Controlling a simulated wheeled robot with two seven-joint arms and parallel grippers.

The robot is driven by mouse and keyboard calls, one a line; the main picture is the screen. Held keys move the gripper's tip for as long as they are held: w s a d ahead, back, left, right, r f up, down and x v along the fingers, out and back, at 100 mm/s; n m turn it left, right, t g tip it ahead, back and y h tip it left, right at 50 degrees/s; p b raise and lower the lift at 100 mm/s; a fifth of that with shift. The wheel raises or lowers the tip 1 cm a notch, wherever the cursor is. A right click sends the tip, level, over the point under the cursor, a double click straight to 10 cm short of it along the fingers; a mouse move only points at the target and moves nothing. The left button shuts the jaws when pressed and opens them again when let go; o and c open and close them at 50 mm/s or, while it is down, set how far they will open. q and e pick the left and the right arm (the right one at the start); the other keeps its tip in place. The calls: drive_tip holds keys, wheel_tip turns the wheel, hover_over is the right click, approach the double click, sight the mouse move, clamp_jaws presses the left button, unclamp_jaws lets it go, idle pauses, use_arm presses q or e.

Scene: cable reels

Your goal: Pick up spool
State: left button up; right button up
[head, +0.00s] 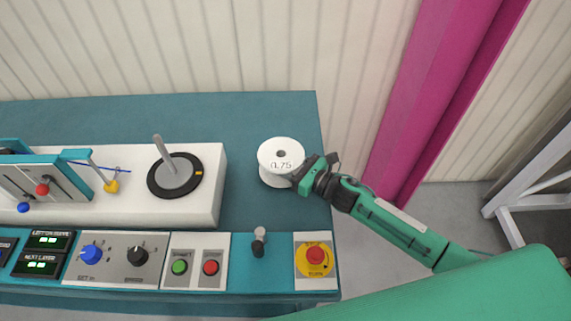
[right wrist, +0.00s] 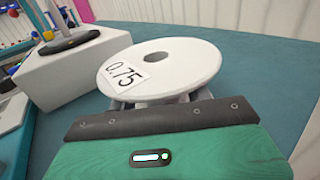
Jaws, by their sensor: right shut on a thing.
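The white spool (head: 281,158) is marked "0.75" and has a dark centre hole. In the head view it is upright at the right end of the teal table. My right gripper (head: 303,177) reaches it from the right and is shut on it. In the right wrist view the spool (right wrist: 165,68) fills the middle, with the grey fingers (right wrist: 160,102) on either side below its top flange. Whether its base touches the table cannot be told. My left gripper is not in view.
A white machine block (head: 120,205) with a black turntable and grey spindle (head: 172,170) stands left of the spool. Along the front edge are a control panel (head: 125,258), a small lever (head: 259,243) and a red stop button (head: 315,255). The teal surface (head: 250,115) behind is clear.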

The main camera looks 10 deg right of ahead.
wheel_tip(320, 180, up, 19)
drive_tip(key=p, duration=0.1)
drive_tip(key=shift+f, duration=0.15)
drive_tip(key=shift+f, duration=0.1)
idle(1.0)
